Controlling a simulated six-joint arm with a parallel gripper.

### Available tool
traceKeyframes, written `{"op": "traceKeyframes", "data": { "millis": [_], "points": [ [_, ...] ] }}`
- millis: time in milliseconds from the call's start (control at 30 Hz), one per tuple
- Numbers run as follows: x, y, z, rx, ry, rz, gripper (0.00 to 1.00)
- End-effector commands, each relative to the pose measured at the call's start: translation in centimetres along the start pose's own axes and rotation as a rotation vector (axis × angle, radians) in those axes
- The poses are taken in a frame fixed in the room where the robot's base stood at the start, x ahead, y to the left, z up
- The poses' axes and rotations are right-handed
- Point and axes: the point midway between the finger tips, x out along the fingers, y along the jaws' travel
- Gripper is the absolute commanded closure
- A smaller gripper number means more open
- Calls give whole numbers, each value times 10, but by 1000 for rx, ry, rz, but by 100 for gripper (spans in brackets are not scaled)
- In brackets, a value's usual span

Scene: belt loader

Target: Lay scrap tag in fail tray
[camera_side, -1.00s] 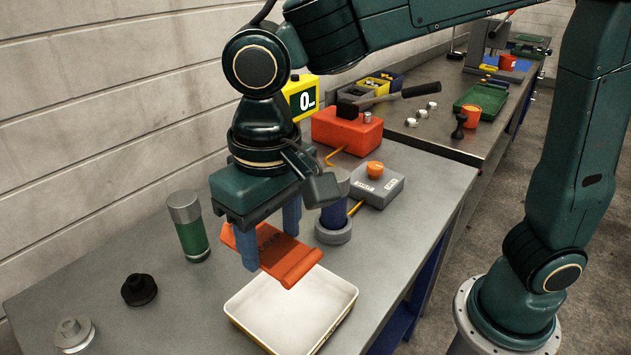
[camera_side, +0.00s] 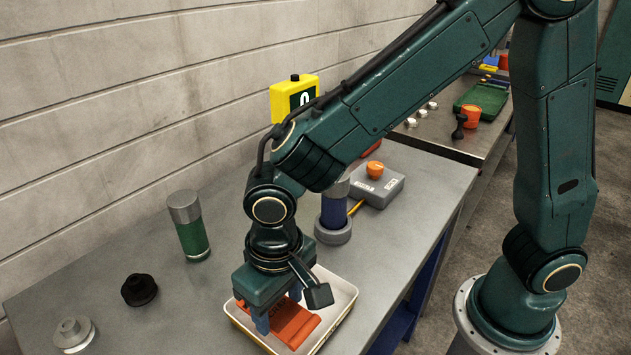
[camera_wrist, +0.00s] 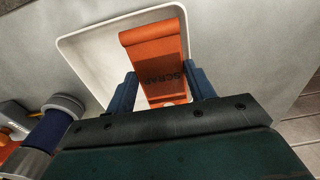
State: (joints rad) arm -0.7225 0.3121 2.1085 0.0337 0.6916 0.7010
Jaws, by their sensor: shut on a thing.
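The orange scrap tag (camera_side: 292,322) is between the blue fingers of my gripper (camera_side: 278,311), which is shut on it. The tag is inside the outline of the white fail tray (camera_side: 343,291), low over its floor; I cannot tell whether it touches the floor. In the wrist view the tag (camera_wrist: 156,55) shows the word SCRAP, with a finger of my gripper (camera_wrist: 160,92) on each side. The tray's white rim and floor (camera_wrist: 92,57) show around it. My gripper and wrist hide part of the tag and the tray's back side in the side view.
A blue cylinder in a grey ring (camera_side: 334,222) stands just behind the tray. A grey box with an orange button (camera_side: 376,185) is further back. A green cylinder (camera_side: 189,228), a black knob (camera_side: 138,290) and a grey flanged part (camera_side: 73,334) stand to the left.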

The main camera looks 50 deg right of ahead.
Motion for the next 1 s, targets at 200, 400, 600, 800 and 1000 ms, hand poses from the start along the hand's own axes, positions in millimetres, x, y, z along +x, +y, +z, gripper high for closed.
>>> {"op": "traceKeyframes", "data": {
  "millis": [200, 400, 600, 800, 1000],
  "points": [
    [10, 1, 1, 0, -3, 2, 68],
    [34, 0, 2, 0, -3, 2, 68],
    [43, 0, 2, -1, -1, 0, 68],
    [43, 0, 2, -1, -1, 0, 68],
    [44, 0, 2, -1, -1, 0, 31]
  ]
}}
